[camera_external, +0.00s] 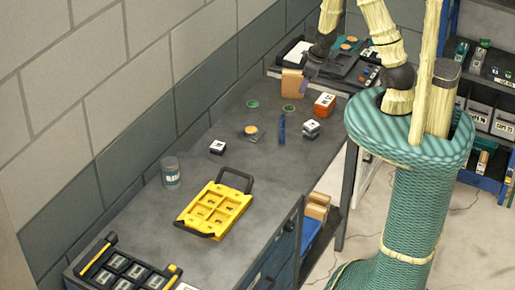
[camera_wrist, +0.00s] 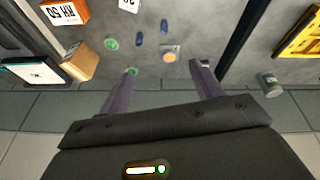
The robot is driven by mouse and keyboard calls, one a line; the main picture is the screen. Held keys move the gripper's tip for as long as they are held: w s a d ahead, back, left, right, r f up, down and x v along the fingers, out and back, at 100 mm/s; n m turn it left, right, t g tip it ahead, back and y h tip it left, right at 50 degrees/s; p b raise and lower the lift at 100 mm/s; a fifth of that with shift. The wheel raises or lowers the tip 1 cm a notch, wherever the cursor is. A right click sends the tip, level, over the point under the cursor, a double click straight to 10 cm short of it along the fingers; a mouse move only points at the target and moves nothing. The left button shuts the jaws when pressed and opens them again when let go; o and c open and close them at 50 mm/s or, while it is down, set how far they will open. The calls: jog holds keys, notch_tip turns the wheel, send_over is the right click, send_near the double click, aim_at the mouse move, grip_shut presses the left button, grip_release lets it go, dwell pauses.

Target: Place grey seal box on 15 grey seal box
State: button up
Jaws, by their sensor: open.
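A small grey-and-white box (camera_external: 311,129) with a dark marking stands on the bench, right of centre. A flatter dark box with a white top (camera_external: 217,147) lies further left; it seems to show behind the right fingertip in the wrist view (camera_wrist: 204,63). Either could be a grey seal box; I cannot read the labels well enough to tell. A white labelled box (camera_wrist: 128,4) is cut off at the top of the wrist view. My gripper (camera_external: 309,70) is over the far part of the bench, apart from these boxes. Its fingers (camera_wrist: 165,75) are spread with nothing held between them.
An orange box (camera_external: 324,104), tan block (camera_external: 292,82), green discs (camera_external: 253,104) and blue piece (camera_external: 282,131) lie around. A grey can (camera_external: 171,171), yellow tray (camera_external: 232,193) and black compartment tray (camera_external: 93,258) stand nearer. The wall (camera_external: 150,100) bounds the bench; bare surface surrounds the can.

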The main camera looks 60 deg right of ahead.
jog(key=s+a+r+m, duration=0.1)
jog(key=s+a+r, duration=0.1)
jog(key=r, duration=0.3)
jog(key=s+a+r+m+g, duration=0.1)
jog(key=s+a+r, duration=0.2)
jog(key=r, duration=0.3)
jog(key=shift+s+a, duration=0.15)
jog(key=shift+a, duration=0.7)
